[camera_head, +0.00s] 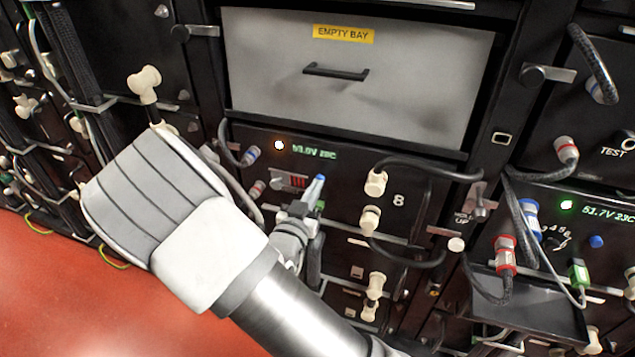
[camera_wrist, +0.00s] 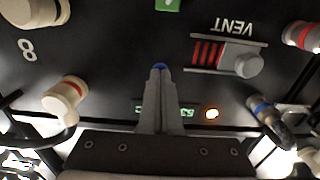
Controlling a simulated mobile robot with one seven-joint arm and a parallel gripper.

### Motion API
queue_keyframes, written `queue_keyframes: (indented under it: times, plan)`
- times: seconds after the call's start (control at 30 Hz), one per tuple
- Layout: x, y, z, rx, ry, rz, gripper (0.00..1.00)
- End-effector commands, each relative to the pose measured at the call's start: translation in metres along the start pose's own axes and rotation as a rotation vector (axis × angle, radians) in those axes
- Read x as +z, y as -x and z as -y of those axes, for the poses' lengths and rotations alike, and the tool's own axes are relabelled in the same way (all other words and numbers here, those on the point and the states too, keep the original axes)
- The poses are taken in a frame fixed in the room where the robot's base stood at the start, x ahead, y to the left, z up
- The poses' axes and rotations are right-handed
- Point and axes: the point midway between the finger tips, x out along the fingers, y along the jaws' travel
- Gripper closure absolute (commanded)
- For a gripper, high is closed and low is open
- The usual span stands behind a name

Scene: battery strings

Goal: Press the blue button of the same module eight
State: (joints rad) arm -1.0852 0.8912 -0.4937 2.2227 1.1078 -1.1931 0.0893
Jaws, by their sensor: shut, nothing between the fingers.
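Module 8 (camera_head: 340,165) is a dark panel below the empty bay, marked with a white "8". Its blue button (camera_head: 319,178) shows just beyond my fingertips; in the wrist view the button (camera_wrist: 159,66) is a small blue edge at their ends, the rest hidden behind them. My gripper (camera_head: 313,190) is shut and empty, its fingers pointing at the panel. In the wrist view the gripper (camera_wrist: 158,74) lines up with the button. The fingertips look at or very close to it; I cannot tell if they touch or if it is pushed in.
The red-striped VENT slider (camera_wrist: 222,54) and a green connector (camera_wrist: 168,4) sit near the button. An amber lamp (camera_head: 279,145) and green display (camera_head: 313,151) are lit above. Cream plugs (camera_head: 376,183) with black cables are to the right. A grey EMPTY BAY drawer (camera_head: 430,80) is above.

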Motion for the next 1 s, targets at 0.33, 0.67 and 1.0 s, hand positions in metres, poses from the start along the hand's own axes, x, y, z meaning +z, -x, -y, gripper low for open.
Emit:
queue_keyframes:
  times: [0.33, 0.67, 1.0]
  plan:
    - [0.000, 0.002, 0.001, -0.001, -0.001, 0.001, 1.00]
    - [0.000, 0.028, 0.001, -0.002, -0.001, 0.000, 1.00]
    - [0.000, 0.056, 0.001, -0.002, -0.001, 0.001, 1.00]
